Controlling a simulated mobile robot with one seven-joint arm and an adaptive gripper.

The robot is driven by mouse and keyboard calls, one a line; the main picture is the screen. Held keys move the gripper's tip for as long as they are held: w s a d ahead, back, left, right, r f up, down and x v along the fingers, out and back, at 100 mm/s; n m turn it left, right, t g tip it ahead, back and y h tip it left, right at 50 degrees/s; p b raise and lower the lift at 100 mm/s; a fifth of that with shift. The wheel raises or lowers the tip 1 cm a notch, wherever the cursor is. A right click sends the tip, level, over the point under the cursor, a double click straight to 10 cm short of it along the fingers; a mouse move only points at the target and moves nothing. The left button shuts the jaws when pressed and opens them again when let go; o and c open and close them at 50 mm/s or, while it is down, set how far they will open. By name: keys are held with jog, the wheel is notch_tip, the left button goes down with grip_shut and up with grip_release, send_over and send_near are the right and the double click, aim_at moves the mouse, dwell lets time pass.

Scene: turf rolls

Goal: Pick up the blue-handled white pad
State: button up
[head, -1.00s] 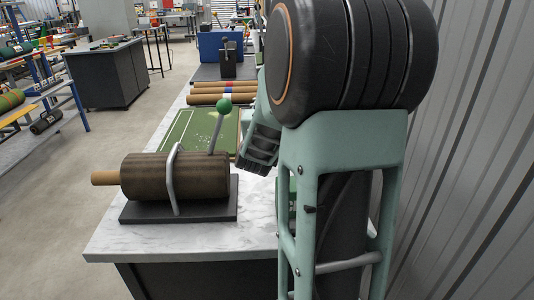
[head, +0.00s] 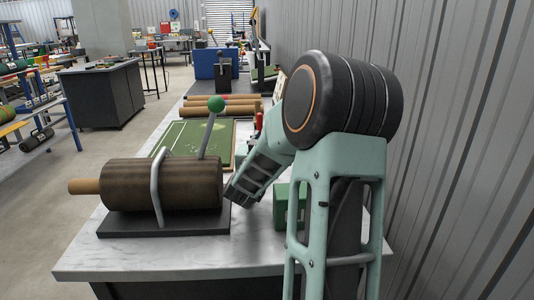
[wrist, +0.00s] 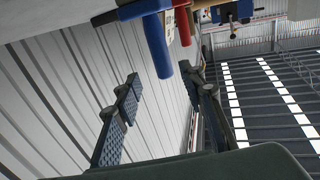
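In the wrist view a blue handle (wrist: 156,48) hangs into the picture from the top, just beyond the fingertips. The blue handle lies ahead of the gap, with no contact that I can make out. In the head view my own arm hides the gripper, and I cannot make out the blue-handled pad.
A red handle (wrist: 183,25) is close to the blue one. On the bench (head: 140,258) are a brown roll (head: 165,184) in a stand with a green-knobbed lever, a green board (head: 190,140), several brown rolls (head: 215,110) and a green box (head: 283,205). A corrugated wall (head: 450,120) rises at right.

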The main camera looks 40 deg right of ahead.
jog(key=x, duration=0.5)
jog(key=shift+w+a+b, duration=0.2)
jog(key=shift+a+b, duration=0.05)
jog(key=shift+b, duration=0.15)
grip_shut()
